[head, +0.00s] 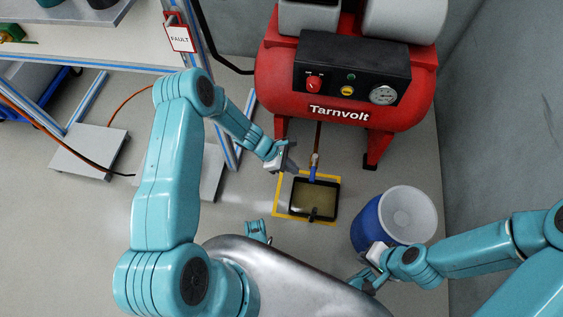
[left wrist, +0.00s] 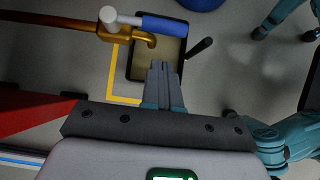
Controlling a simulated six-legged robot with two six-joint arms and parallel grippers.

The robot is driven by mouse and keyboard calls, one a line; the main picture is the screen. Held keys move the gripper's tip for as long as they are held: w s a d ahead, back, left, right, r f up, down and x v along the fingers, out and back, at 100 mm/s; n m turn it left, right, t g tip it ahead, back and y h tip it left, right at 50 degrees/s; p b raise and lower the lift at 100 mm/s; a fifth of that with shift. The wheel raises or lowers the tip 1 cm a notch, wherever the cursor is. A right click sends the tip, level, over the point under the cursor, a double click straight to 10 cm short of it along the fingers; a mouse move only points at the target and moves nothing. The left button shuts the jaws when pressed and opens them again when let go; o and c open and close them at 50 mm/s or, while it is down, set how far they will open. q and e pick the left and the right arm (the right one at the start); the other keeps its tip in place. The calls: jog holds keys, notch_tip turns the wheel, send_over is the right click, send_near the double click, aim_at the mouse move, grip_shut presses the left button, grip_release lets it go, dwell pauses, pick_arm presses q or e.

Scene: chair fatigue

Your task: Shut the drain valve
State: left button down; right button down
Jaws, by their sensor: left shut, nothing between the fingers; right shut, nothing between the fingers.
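The drain valve is a brass pipe (left wrist: 60,22) with a blue lever handle (left wrist: 165,26) on a pale knob. In the head view the blue handle (head: 312,174) sits below the compressor, over the tray. The handle runs roughly along the pipe, beside the downturned spout (left wrist: 151,41). My left gripper (left wrist: 163,68) is shut and empty, its tips apart from the handle in the picture. In the head view my left gripper (head: 295,168) is just left of the valve. My right gripper (head: 358,283) is low beside the blue bucket, shut and empty.
The red compressor (head: 345,112) stands behind the valve. A black tray (head: 293,200) with murky liquid lies on a yellow floor marking (head: 276,205). A blue bucket (head: 366,228) stands at the right. A bench (head: 100,45) with a FAULT tag (head: 180,38) is at the left.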

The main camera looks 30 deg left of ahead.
pick_arm(q)
jog(key=d, duration=0.1)
jog(key=w+d, duration=0.1)
jog(key=d, duration=0.1)
jog(key=shift+d+f+b, duration=0.15)
jog(key=shift+b, duration=0.2)
pick_arm(e)
jog(key=shift+w+d+f, duration=0.1)
jog(key=shift+w+f, duration=0.05)
jog(key=shift+f, duration=0.4)
jog(key=shift+d, duration=0.25)
